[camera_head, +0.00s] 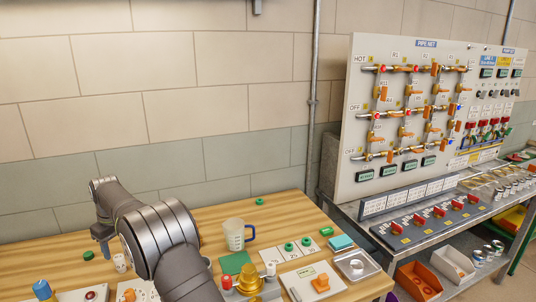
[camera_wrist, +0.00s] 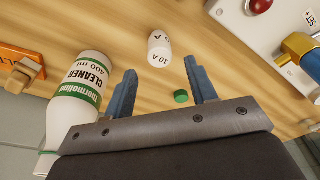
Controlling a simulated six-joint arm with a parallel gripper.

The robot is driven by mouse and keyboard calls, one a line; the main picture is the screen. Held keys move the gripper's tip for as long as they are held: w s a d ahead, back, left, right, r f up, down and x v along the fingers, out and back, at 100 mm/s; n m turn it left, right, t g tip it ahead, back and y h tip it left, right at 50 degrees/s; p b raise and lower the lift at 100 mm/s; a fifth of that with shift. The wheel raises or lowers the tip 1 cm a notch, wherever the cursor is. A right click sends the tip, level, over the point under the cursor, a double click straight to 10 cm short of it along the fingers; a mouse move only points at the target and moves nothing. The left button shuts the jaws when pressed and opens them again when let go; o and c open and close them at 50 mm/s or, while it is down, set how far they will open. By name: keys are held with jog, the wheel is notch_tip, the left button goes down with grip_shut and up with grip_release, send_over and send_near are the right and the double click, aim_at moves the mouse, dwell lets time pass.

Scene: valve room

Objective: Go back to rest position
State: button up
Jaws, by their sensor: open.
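My arm reaches over the wooden table (camera_head: 205,238) in the head view. My gripper (camera_head: 103,246) is at the table's left part, partly hidden behind my arm links. A small green cap (camera_wrist: 181,97) shows between the fingers, on the table below. A white and green cleaner bottle (camera_wrist: 82,87) is close to the left finger.
A measuring jug (camera_head: 235,235), a brass piece (camera_head: 249,278) and a metal tray (camera_head: 356,264) are on the table. The valve panel (camera_head: 349,110) stands at the right. A box with a red button (camera_wrist: 262,10) and an orange block (camera_wrist: 22,68) flank my gripper.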

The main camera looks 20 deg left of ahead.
aim_at(117, 256)
jog(key=f, duration=0.4)
jog(key=a+f, duration=0.1)
jog(key=f, duration=0.2)
jog(key=shift+a+r, duration=0.1)
jog(key=shift+r, duration=1.7)
